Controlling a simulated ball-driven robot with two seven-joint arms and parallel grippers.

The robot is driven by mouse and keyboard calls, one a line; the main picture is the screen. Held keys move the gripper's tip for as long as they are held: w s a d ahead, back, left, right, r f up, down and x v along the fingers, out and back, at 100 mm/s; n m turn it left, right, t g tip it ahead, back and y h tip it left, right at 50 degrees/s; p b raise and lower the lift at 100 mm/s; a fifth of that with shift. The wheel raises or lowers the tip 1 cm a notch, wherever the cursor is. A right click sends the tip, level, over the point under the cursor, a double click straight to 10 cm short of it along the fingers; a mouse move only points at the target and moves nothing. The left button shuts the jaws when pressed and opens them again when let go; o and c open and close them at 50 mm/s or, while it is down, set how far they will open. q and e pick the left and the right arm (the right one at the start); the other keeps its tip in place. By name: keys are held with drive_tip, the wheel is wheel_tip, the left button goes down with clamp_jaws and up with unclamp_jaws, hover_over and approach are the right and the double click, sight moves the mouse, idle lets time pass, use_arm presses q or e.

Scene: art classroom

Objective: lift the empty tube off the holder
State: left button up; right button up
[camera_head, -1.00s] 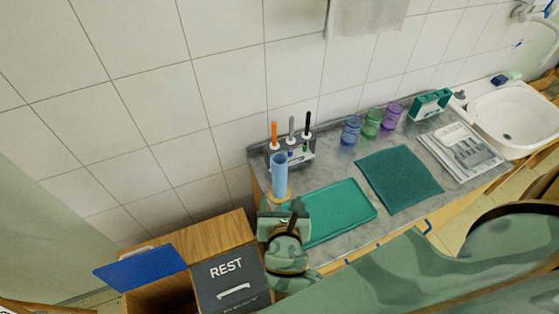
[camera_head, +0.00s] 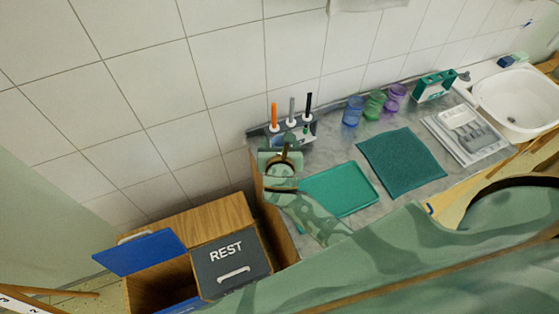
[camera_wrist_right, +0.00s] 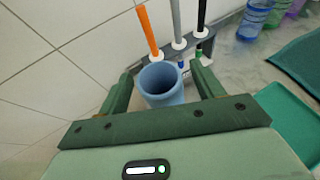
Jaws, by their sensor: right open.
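The empty tube (camera_wrist_right: 160,88) is a light blue open-topped cylinder. In the wrist view it stands between the two green fingers of my right gripper (camera_wrist_right: 163,75), its open mouth toward the camera. The fingers are spread, and a gap shows on the right side of the tube. The tube's holder is hidden behind the gripper in both views. My left gripper is not in view.
A grey rack (camera_head: 306,134) with orange, grey and black tools stands just behind the tube. A green tray (camera_head: 341,190), a teal mat (camera_head: 402,163) and several coloured jars (camera_head: 375,104) lie to the right. A box marked REST (camera_head: 229,265) is at lower left.

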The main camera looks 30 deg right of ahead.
drive_tip(key=shift+x, duration=1.15)
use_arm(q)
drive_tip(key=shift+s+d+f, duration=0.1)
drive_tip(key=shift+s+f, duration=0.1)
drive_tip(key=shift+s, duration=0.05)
use_arm(e)
drive_tip(key=shift+s, duration=0.15)
drive_tip(key=shift+c, duration=1.4)
drive_tip(key=c, duration=1)
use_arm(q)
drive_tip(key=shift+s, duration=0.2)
